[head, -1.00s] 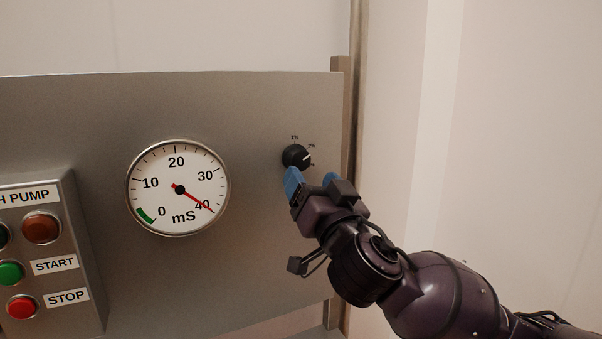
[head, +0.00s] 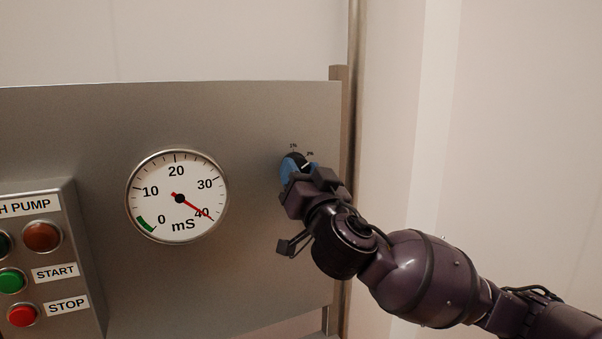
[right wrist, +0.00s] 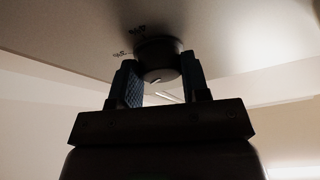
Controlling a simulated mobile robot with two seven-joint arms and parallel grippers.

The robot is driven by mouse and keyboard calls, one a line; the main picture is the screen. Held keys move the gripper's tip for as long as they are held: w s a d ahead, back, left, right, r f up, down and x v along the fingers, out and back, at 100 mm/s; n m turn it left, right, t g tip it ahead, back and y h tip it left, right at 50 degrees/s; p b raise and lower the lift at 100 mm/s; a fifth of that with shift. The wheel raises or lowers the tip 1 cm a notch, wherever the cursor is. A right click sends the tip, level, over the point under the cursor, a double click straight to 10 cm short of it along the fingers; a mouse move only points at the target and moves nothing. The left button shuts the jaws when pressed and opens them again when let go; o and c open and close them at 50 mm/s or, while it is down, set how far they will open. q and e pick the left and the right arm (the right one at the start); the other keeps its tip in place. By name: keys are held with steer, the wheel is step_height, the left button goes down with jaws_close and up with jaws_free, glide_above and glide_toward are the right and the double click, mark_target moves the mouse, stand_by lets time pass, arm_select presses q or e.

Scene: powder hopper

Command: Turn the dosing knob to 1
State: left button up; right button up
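The dosing knob (head: 298,158) is a small black dial with a white pointer line, at the right of the grey metal panel. The pointer slants up and right, toward the 2% side. My right gripper (head: 301,169) has its blue fingers on either side of the knob and appears shut on it. In the right wrist view, the knob (right wrist: 158,55) sits between the two fingertips (right wrist: 160,72), with no clear gap at its sides. My left gripper is out of view.
A round mS gauge (head: 177,196) sits left of the knob, its red needle near 40. A box (head: 75,220) with START and STOP buttons stands at far left. A metal post (head: 354,120) runs beside the panel's right edge. Panel around the knob is clear.

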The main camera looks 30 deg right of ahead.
steer(key=shift+c, duration=0.6)
